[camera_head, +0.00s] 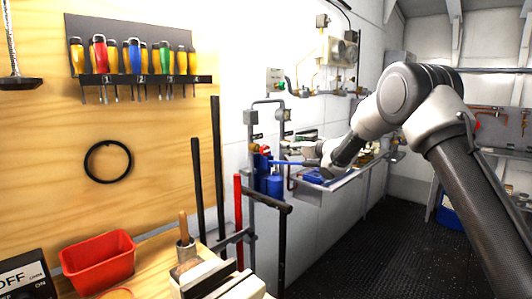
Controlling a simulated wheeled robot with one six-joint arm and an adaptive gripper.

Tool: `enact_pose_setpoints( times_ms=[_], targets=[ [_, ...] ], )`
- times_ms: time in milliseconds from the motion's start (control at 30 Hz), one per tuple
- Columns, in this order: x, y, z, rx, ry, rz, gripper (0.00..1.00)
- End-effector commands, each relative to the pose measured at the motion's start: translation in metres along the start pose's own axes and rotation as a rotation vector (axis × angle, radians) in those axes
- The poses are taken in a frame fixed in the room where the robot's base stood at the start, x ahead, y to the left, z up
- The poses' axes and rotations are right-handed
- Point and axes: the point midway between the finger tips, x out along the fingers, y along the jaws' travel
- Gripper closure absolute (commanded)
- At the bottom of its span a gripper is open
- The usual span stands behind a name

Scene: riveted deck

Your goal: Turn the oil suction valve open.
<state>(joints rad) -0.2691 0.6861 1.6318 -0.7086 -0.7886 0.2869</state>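My gripper (309,155) is small and far off in the head view, at the end of my arm, which reaches in from the right. It is over the pipework along the white wall. A blue lever-like bar (286,163) runs leftward from near the gripper to a red and blue fitting (262,160) on the pipes. The gripper tip looks close to the bar's right end, but I cannot tell whether they touch. I cannot tell whether the fingers are open or shut. No label is readable that marks the oil suction valve.
A wooden tool board (130,190) with screwdrivers fills the left. A workbench with a red bin (98,262) stands below it. Long-handled tools, one red (238,215), stand in front of the wall. A tray-like shelf (335,187) juts out below the pipes. Dark floor (400,260) is clear.

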Motion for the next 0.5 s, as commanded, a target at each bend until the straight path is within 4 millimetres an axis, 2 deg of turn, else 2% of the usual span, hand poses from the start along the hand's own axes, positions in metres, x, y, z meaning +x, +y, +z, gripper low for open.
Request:
enact_pose_setpoints(
  times_ms=[33, 100, 200, 367, 500],
  targets=[
    [0.015, -0.014, 0.012, 0.002, 0.032, -0.043, 0.37],
    [0.028, -0.03, 0.019, 0.004, 0.072, -0.089, 0.37],
    [0.039, -0.044, 0.026, 0.008, 0.105, -0.127, 0.37],
    [0.057, -0.051, 0.026, 0.008, 0.118, -0.142, 0.37],
    [0.081, -0.054, 0.023, 0.008, 0.116, -0.141, 0.37]
  ],
)
